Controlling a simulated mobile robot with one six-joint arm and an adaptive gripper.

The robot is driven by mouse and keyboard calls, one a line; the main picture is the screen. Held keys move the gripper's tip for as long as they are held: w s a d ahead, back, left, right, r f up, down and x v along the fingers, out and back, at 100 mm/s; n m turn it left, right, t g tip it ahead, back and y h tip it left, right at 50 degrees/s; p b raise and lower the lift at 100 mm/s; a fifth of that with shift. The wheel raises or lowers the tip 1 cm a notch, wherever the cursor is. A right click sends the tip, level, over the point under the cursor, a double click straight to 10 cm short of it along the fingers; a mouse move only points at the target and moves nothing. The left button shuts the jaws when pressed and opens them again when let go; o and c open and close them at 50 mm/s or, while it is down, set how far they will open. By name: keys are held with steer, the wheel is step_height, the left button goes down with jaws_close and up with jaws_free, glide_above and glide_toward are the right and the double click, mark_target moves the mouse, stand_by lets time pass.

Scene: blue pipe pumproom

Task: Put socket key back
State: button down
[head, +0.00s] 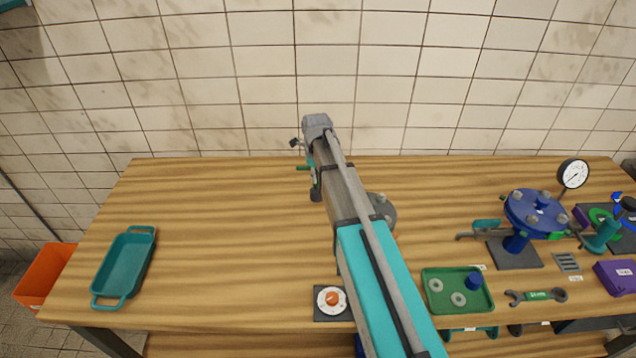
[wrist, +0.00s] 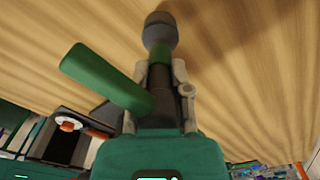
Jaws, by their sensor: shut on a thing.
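The socket key (wrist: 158,35) is in my gripper (wrist: 160,85); the wrist view shows its dark shaft, its round grey socket end and its green bar handle (wrist: 105,80) sticking out to the left. The fingers are shut around the shaft close to the handle. In the head view the socket key (head: 315,191) hangs at the end of my arm, with its dark end down and a bit of green at the left, over the back middle of the wooden bench (head: 220,230). My gripper is mostly hidden behind my arm there. I cannot tell which place belongs to the key.
A teal tray (head: 95,280) stands at the left, and an orange bin (head: 35,285) beyond the bench end. Right of my arm are a green tray (head: 433,305) with washers, a wrench (head: 537,295), a blue flange (head: 541,212) and a gauge (head: 573,174). The bench's left middle is clear.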

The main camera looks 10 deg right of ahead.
steer(key=shift+f, duration=0.5)
steer(key=shift+b, duration=0.3)
steer(key=c, duration=0.6)
jaws_free()
steer(key=shift+f, duration=0.1)
step_height(320, 180, up, 12)
steer(key=p, duration=1.2)
steer(key=shift+s, duration=0.1)
